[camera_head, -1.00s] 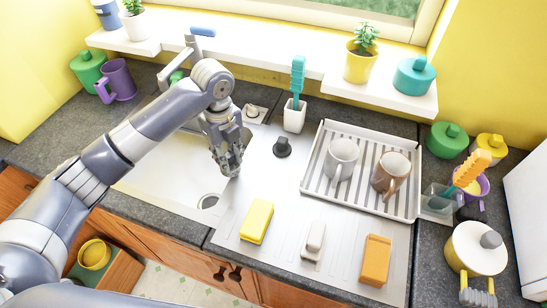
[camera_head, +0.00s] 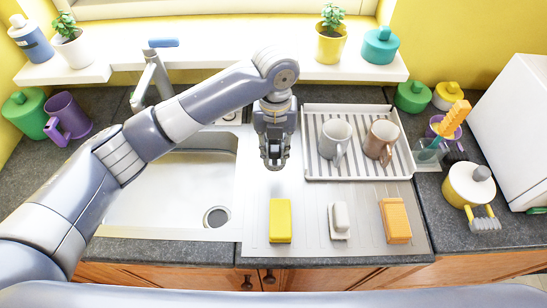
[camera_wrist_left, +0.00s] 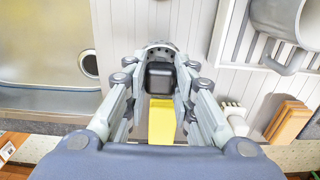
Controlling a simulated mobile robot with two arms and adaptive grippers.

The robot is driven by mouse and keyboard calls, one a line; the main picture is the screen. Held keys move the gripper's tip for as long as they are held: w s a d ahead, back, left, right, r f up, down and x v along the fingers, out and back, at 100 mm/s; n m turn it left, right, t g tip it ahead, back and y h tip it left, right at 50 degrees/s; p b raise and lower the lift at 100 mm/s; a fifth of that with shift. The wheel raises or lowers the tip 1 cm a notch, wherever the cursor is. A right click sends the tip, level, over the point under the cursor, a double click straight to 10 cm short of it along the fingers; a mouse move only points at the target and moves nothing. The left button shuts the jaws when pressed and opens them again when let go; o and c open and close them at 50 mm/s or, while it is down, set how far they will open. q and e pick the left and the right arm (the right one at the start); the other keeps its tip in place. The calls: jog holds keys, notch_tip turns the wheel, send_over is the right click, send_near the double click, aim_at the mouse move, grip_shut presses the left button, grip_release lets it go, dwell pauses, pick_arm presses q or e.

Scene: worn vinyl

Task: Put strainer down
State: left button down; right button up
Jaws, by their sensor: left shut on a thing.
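My left gripper (camera_head: 275,163) is over the steel drainboard, right of the sink and just behind the yellow sponge. It is shut on the strainer (camera_wrist_left: 160,77), a small dark piece that shows between the fingers in the left wrist view. In the head view the fingers mostly hide the strainer. I cannot tell whether it touches the drainboard. The sink (camera_head: 160,195) lies to the left, with its round drain hole (camera_head: 216,216) near the front right. My right gripper is not in view.
The yellow sponge (camera_head: 280,222), a white brush (camera_head: 339,220) and an orange block (camera_head: 395,220) lie on the drainboard. A dish rack (camera_head: 312,168) with two mugs stands to the right. The faucet (camera_head: 152,80) rises behind the sink, whose basin is clear.

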aim_at(274, 162)
pick_arm(q)
jog(key=shift+f, duration=0.95)
notch_tip(274, 162, down, 4)
jog(key=shift+a+r+p, duration=0.1)
jog(key=shift+r+p, duration=0.05)
jog(key=shift+p, duration=0.5)
jog(key=shift+f, duration=0.25)
jog(key=c, duration=1.3)
grip_release()
jog(key=shift+c, duration=0.2)
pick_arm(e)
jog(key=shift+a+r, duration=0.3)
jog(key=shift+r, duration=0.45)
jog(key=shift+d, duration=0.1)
